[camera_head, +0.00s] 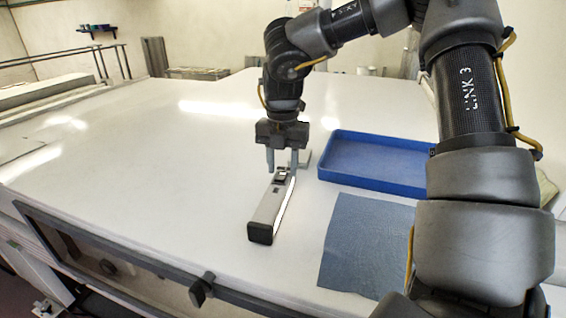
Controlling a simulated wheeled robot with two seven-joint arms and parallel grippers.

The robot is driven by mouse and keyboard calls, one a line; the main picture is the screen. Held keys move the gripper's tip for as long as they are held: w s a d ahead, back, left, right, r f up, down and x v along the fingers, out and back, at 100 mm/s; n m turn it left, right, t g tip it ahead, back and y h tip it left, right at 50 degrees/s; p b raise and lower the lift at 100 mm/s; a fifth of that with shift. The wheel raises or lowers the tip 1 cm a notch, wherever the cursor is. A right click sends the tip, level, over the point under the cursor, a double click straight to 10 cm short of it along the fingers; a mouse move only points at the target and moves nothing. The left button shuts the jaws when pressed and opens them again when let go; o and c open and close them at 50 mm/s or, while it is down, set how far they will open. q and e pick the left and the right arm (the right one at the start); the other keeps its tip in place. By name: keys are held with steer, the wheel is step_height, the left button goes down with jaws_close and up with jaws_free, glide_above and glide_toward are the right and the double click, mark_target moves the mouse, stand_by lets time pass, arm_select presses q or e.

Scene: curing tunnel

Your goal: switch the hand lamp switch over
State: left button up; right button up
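The hand lamp (268,212) is a long grey bar with a black end cap, lying on the white table with the cap toward me. A small dark switch (281,174) shows on its top near the far end. My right gripper (282,170) points down over that far end, its two fingers apart on either side of the switch area. I cannot tell whether the fingertips touch the lamp. The switch's exact position is too small to tell. My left gripper is not in view.
A blue tray (323,172) stands to the right of the lamp, and a blue-grey cloth (352,243) lies in front of it. A small light block (305,156) sits just behind the right finger. The white table (130,180) is clear on the left.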

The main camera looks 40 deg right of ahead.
jaws_close()
steer(key=b, duration=0.1)
steer(key=t+h+b, duration=0.1)
steer(key=shift+s+a+f+h+b, duration=0.1)
steer(key=shift+a+f+h+b, duration=0.2)
steer(key=shift+b, duration=0.1)
steer(key=shift+s+a+r+h+b, duration=0.1)
steer(key=shift+s+r+h+b, duration=0.1)
steer(key=shift+r+h+b, duration=0.2)
steer(key=shift+t, duration=0.3)
steer(key=shift+o, duration=0.8)
jaws_free()
steer(key=shift+r, duration=0.1)
